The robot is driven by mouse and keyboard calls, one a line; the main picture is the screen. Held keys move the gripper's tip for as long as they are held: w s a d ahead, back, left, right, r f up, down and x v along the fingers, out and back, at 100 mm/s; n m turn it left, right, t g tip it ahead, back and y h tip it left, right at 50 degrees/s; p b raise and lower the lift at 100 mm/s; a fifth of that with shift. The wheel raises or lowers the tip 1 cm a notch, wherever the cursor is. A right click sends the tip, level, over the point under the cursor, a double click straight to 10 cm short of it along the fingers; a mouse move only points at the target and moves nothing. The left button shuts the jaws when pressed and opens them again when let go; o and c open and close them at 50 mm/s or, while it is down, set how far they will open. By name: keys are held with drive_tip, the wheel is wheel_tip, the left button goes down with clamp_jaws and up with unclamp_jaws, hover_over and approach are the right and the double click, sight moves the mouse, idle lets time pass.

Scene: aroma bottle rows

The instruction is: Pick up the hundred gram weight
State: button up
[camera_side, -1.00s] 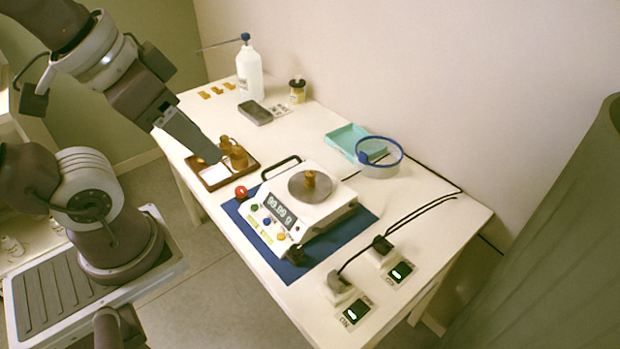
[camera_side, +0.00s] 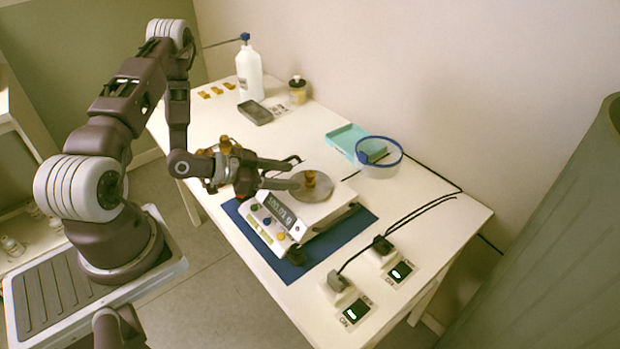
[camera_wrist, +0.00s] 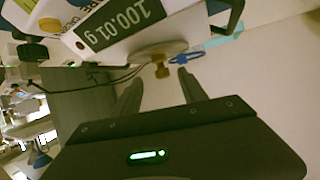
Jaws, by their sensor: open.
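The small brass hundred gram weight (camera_side: 310,178) stands on the round steel pan (camera_side: 324,189) of the white balance (camera_side: 308,216). My gripper (camera_side: 293,174) is open and reaches in level from the left, its fingertips just short of the weight. In the wrist view the weight (camera_wrist: 161,66) shows beyond and between the two fingertips (camera_wrist: 160,80), and nothing is between the fingers. The balance display (camera_wrist: 120,22) reads 100.01 g.
The balance stands on a blue mat (camera_side: 362,217). Brass weights (camera_side: 226,145) are partly hidden behind my arm. A teal tray (camera_side: 345,138) and a clear blue-rimmed tub (camera_side: 380,165) stand behind the balance. Plugs with black cables (camera_side: 338,283) lie at the front right.

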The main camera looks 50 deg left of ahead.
sight(310, 176)
drive_tip(key=shift+d+f, duration=0.15)
drive_tip(key=x, duration=0.6)
drive_tip(key=shift+w, duration=0.55)
drive_tip(key=shift+c, duration=0.4)
